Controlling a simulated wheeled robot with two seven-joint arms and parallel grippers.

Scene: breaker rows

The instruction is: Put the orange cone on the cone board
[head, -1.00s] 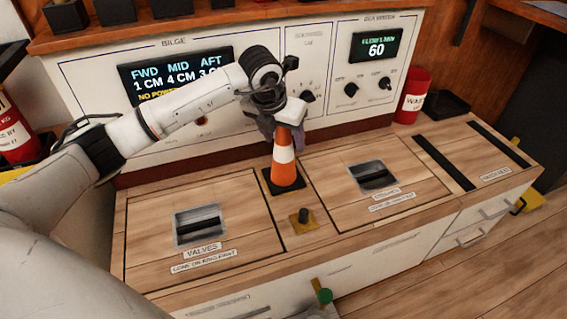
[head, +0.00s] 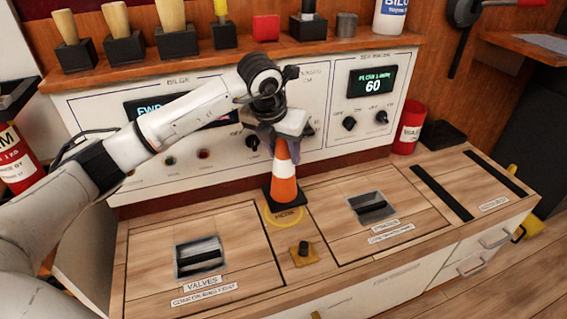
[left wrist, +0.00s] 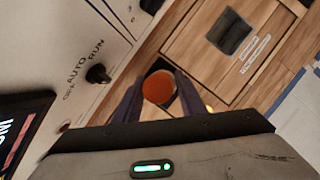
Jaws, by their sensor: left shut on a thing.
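The orange cone (head: 284,180) has a white band and a black square base, and it is upright. My left gripper (head: 281,138) is shut on its upper part. In the left wrist view the cone's round orange top (left wrist: 159,87) sits between the two fingers of my left gripper (left wrist: 158,100). The cone's base appears a little above the counter, over a yellow ring marking (head: 285,214). I cannot pick out a cone board for sure in these views. My right gripper is not in view.
The wooden counter has two hatches with recessed handles, (head: 199,258) and (head: 372,207). A yellow plate with a black knob (head: 303,250) stands in front of the cone. The control panel (head: 335,120) rises close behind. A red can (head: 409,128) and a black tray (head: 444,134) stand at right.

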